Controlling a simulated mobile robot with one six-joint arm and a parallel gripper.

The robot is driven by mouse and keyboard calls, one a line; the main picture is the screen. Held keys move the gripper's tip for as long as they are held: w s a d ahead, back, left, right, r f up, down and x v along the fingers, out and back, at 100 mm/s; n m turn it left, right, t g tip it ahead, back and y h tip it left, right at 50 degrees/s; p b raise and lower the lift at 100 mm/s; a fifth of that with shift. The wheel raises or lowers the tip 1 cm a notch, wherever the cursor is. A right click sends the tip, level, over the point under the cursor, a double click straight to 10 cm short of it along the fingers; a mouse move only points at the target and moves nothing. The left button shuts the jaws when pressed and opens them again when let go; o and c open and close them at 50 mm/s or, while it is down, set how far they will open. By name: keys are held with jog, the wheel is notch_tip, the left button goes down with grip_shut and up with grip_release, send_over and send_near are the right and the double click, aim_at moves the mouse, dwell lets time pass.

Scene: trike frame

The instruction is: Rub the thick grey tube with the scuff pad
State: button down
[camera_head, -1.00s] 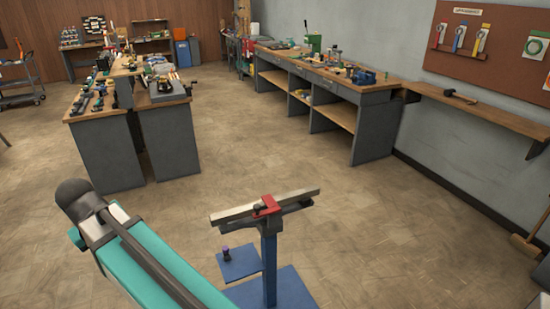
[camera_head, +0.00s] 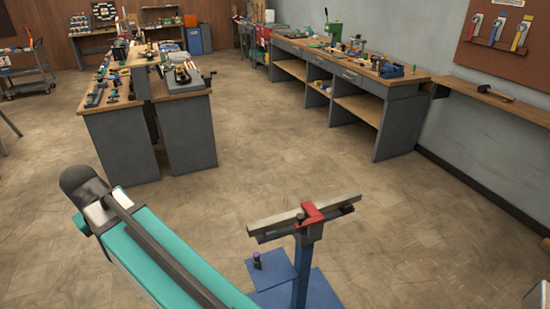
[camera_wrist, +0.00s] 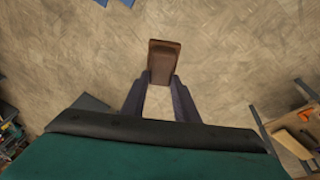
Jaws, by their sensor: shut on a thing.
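In the wrist view my gripper (camera_wrist: 161,82) is shut on a brown block-shaped pad (camera_wrist: 165,58), which appears to be the scuff pad. Its upper part sticks out past the fingertips, and bare floor is behind it. In the head view a long grey tube (camera_head: 270,225) lies across the top of a blue stand, under a red clamp (camera_head: 311,213). It looks like the thick grey tube; a darker piece shows beside it at the right. The pad is apart from the tube in what shows. My gripper's fingers are not visible in the head view.
The blue stand (camera_head: 302,265) has a flat base and a small plate with a dark knob-like item (camera_head: 257,260). Cluttered workbenches stand at the left (camera_head: 122,111) and along the right wall (camera_head: 404,81). The floor (camera_head: 270,150) between them is clear.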

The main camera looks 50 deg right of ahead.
jog(key=shift+w, duration=0.35)
jog(key=shift+d, duration=0.1)
jog(key=shift+w+d, duration=0.1)
jog(key=shift+d, duration=0.05)
